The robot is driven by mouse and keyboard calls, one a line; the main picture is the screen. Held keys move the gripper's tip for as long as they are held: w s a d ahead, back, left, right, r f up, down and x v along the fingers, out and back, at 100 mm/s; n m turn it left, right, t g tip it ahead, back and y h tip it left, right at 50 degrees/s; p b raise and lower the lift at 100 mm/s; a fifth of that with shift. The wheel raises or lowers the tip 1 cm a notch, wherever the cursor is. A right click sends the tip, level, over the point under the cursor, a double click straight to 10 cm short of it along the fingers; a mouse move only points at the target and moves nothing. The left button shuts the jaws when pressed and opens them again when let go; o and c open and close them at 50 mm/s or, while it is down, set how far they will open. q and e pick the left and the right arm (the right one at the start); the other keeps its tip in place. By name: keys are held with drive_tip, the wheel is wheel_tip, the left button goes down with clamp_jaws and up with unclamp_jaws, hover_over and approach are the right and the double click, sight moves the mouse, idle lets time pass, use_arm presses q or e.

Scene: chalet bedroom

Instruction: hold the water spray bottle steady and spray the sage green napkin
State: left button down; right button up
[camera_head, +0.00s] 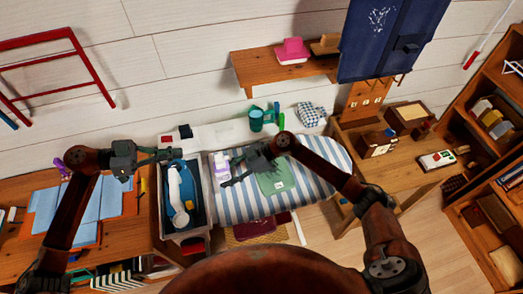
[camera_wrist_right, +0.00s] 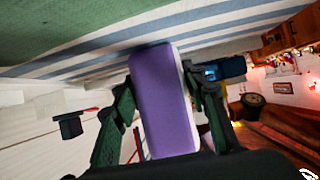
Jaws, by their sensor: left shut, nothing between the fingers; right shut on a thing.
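The spray bottle (camera_head: 221,167), white with a purple side, stands out over the striped bed, left of the napkin. In the right wrist view its purple body (camera_wrist_right: 163,100) lies between the fingers. My right gripper (camera_head: 228,170) is shut on it. The sage green napkin (camera_head: 277,181) lies flat on the striped cover, just right of the right gripper; its edge also shows at the top left of the right wrist view (camera_wrist_right: 50,28). My left gripper (camera_head: 172,154) is shut and empty above the far end of the grey bin. The bottle's spray head is not clearly seen.
The grey bin (camera_head: 163,215) holds a blue item and a white object. A green mug (camera_head: 256,120) and a checkered item (camera_head: 310,114) stand behind the bed. A wooden desk (camera_head: 405,168) is at right. The striped cover (camera_head: 320,190) is clear right of the napkin.

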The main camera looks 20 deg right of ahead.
drive_tip(key=shift+f, duration=0.15)
drive_tip(key=o, duration=0.9)
drive_tip(key=shift+o, duration=0.2)
drive_tip(key=v, duration=1.2)
